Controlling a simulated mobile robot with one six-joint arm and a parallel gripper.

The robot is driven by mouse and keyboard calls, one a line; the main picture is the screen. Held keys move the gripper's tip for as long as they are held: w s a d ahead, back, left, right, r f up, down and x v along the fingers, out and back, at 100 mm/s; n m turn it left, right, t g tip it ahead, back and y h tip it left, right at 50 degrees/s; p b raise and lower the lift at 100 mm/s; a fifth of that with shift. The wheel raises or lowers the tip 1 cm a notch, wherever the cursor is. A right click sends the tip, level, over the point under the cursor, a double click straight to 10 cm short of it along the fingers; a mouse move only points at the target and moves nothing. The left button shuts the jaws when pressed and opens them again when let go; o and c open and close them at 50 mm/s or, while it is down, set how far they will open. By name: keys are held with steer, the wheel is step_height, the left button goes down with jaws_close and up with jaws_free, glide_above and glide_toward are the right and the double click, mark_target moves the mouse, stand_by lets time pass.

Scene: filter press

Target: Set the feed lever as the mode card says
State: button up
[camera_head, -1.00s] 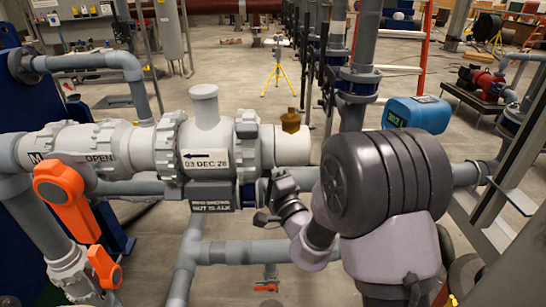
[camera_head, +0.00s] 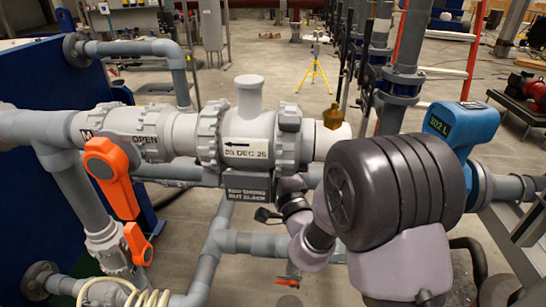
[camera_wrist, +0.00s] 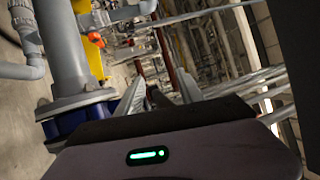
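An orange lever (camera_head: 112,178) hangs down and slightly right from its hub on the grey valve body (camera_head: 120,130) at the left of the head view. The body is marked "M" and "OPEN". A smaller orange handle (camera_head: 138,243) sits below it. A dark plate (camera_head: 246,187) with pale lettering hangs under the main pipe; I cannot read all of it, nor tell whether it is the mode card. My gripper shows in the wrist view (camera_wrist: 161,92) with its fingers apart and nothing between them. In the head view my arm mostly hides it, right of the lever and apart from it.
A blue meter (camera_head: 462,124) stands right, behind my arm. A lower pipe (camera_head: 250,243) and a coiled pale hose (camera_head: 130,295) lie below. The floor behind is open around a yellow tripod (camera_head: 315,70).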

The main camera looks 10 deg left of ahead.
steer(key=shift+o, duration=0.7)
steer(key=shift+w+f, duration=0.1)
steer(key=shift+w, duration=0.1)
steer(key=b+v, duration=0.5)
steer(key=v, duration=0.4)
steer(key=shift+b, duration=0.4)
steer(key=shift+s, duration=0.15)
